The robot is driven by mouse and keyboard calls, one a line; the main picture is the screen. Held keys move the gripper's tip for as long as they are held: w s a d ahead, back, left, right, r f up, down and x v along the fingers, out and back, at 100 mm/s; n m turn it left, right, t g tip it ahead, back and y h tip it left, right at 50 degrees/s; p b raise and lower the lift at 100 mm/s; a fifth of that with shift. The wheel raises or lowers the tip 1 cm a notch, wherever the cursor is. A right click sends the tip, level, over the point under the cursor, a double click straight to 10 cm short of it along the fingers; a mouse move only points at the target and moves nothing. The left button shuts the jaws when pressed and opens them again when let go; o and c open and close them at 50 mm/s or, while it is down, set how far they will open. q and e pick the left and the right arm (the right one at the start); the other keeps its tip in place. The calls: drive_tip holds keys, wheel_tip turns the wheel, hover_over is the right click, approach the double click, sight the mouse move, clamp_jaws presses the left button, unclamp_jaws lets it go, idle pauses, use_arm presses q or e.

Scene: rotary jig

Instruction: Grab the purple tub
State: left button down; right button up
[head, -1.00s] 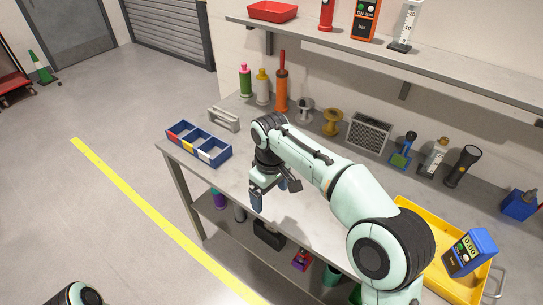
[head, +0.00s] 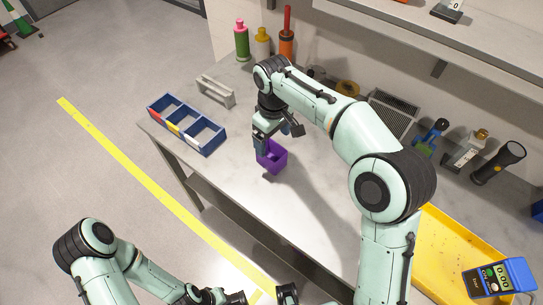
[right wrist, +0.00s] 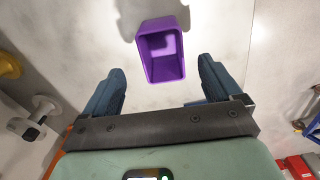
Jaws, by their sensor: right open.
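The purple tub (head: 274,160) stands on the workbench, directly below my right gripper (head: 275,138), which partly covers it in the head view. The right wrist view shows the open-topped tub (right wrist: 161,52) empty, just beyond the fingertips and roughly centred between them. My right gripper (right wrist: 160,82) is open, with a finger to each side of the tub and clear gaps between. My left gripper (head: 262,297) is low at the bottom edge of the head view, in front of the bench and well away from the tub. Its jaw opening is unclear.
A blue divided bin (head: 187,127) and a grey rack (head: 215,91) stand left of the tub. Bottles (head: 242,42), a flashlight (head: 498,162) and other tools line the back. A yellow tray (head: 445,250) is at right. The bench around the tub is mostly clear.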

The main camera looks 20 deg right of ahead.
sight(271, 155)
wheel_tip(271, 155, down, 3)
drive_tip(key=shift+w+f, duration=0.1)
wheel_tip(271, 155, down, 5)
drive_tip(key=shift+a+f+b, duration=0.1)
drive_tip(key=shift+a+b, duration=0.05)
drive_tip(key=shift+b, duration=0.4)
drive_tip(key=c, duration=1.1)
